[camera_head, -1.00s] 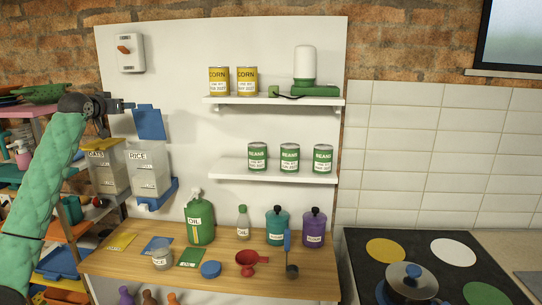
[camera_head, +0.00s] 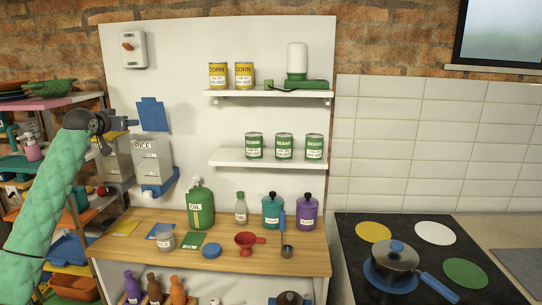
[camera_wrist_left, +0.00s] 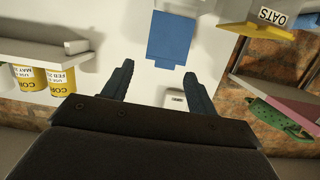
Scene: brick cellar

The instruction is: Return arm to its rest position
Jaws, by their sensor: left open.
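My left arm, in a green sleeve, comes in from the left in the head view. Its gripper (camera_head: 128,123) is raised in front of the oats and rice dispensers, near the rice dispenser's open blue lid (camera_head: 153,114). In the left wrist view the two dark fingers of the left gripper (camera_wrist_left: 157,85) stand apart with nothing between them. That view also shows the blue lid (camera_wrist_left: 171,38) beyond the fingertips. My right gripper is not in view.
The rice dispenser (camera_head: 152,160) hangs on the white panel. A wooden counter (camera_head: 290,258) holds an oil can (camera_head: 200,208), jars and a red funnel (camera_head: 247,243). Shelves hold corn and beans cans. A pot (camera_head: 394,262) sits on the stove at right. A crowded rack stands at left.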

